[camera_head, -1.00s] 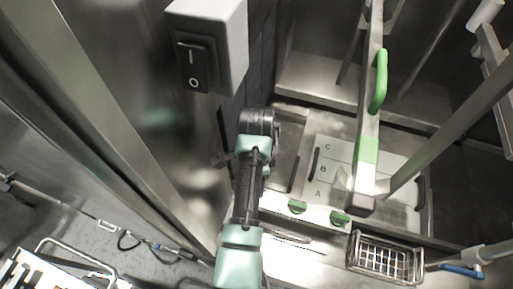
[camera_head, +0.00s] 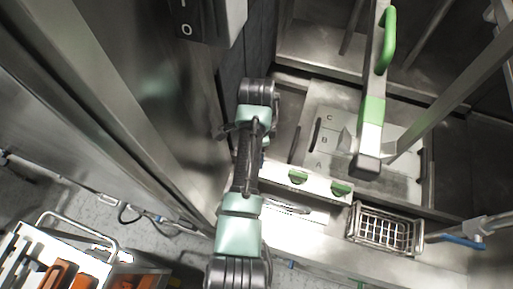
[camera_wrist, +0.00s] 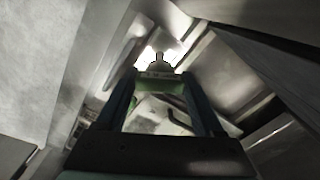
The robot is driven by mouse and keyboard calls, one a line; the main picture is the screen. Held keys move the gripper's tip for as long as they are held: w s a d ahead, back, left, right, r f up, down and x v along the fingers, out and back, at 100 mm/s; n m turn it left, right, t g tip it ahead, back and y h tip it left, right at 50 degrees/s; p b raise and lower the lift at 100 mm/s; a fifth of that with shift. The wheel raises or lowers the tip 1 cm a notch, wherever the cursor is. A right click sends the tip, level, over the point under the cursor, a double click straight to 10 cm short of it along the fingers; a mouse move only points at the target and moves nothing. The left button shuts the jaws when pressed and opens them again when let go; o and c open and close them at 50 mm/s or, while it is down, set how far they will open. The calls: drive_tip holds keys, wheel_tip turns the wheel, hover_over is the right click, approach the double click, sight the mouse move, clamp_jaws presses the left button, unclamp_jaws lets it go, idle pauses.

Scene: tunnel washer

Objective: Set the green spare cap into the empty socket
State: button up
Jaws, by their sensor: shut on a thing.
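In the wrist view, my gripper (camera_wrist: 160,88) has its two fingers shut on a green piece, the green cap (camera_wrist: 163,84), held across the fingertips. Pale and bright surfaces lie beyond it, and I cannot make out a socket there. In the head view, my arm reaches up the middle and its far end hides my gripper and the held cap. Two other green pieces (camera_head: 298,177) (camera_head: 341,188) sit on the pale front strip below the lettered plate (camera_head: 330,150). I cannot tell which spot is the empty socket.
A bar with a green handle (camera_head: 387,40) crosses above the plate. A wire basket (camera_head: 384,230) hangs at the front right. A switch box (camera_head: 210,20) is at the top left. A tray of orange-handled tools (camera_head: 70,275) stands at the lower left.

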drive_tip(key=shift+f+b, duration=2.4)
drive_tip(key=shift+f, duration=0.3)
drive_tip(key=shift+f, duration=0.1)
drive_tip(key=shift+f, duration=0.55)
drive_tip(key=shift+s, duration=0.15)
